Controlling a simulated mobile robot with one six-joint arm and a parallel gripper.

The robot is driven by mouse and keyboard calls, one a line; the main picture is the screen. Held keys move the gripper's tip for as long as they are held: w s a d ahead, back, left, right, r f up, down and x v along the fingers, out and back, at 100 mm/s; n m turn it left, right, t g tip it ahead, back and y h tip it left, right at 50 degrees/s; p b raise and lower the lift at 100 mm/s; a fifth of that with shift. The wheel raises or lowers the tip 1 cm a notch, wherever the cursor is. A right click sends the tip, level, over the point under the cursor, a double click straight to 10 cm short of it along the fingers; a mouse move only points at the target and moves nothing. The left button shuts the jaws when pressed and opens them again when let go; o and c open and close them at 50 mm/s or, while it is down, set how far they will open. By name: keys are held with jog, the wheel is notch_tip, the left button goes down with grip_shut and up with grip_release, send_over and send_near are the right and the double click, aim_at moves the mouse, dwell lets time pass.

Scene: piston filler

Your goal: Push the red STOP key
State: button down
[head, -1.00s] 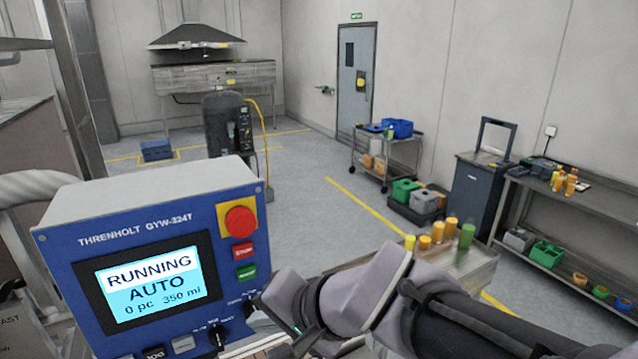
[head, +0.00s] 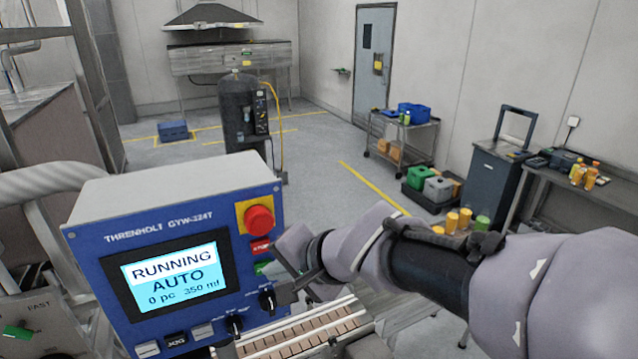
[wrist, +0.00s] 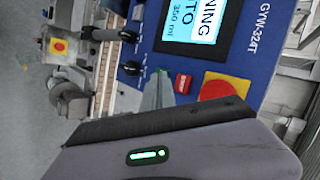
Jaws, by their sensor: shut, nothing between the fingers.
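The red STOP key (head: 261,246) is on the right side of the blue control panel (head: 105,270), below the red mushroom button (head: 259,219) on its yellow plate. In the wrist view the STOP key (wrist: 183,83) shows clearly between the mushroom button (wrist: 217,90) and my fingers. My gripper (head: 288,292) is shut and empty, low at the panel's right edge, below and right of the key. In the wrist view the gripper's fingertips (wrist: 158,74) are close beside the key, on the side away from the mushroom button. A green key (head: 263,268) below STOP is partly hidden by my gripper.
The screen (head: 175,278) reads RUNNING, AUTO, 0 pc, 350 ml. Black knobs (head: 267,300) and several small keys line the panel's lower edge. A slatted conveyor (head: 305,335) runs below my gripper. A cart (head: 400,140) and workbench stand farther back.

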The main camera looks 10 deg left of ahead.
aim_at(261, 247)
jog(key=shift+w+a, duration=0.45)
jog(key=shift+w, duration=0.3)
jog(key=shift+w+a, duration=0.4)
jog(key=shift+w, duration=0.3)
dwell(1.0)
jog(key=shift+w+a, duration=0.25)
jog(key=shift+w, duration=0.1)
jog(key=shift+w+a, duration=0.2)
jog(key=shift+w, duration=0.15)
dwell(0.5)
dwell(0.3)
jog(key=shift+s+d+b, duration=0.45)
jog(key=shift+s+b, duration=0.1)
jog(key=shift+s, duration=0.15)
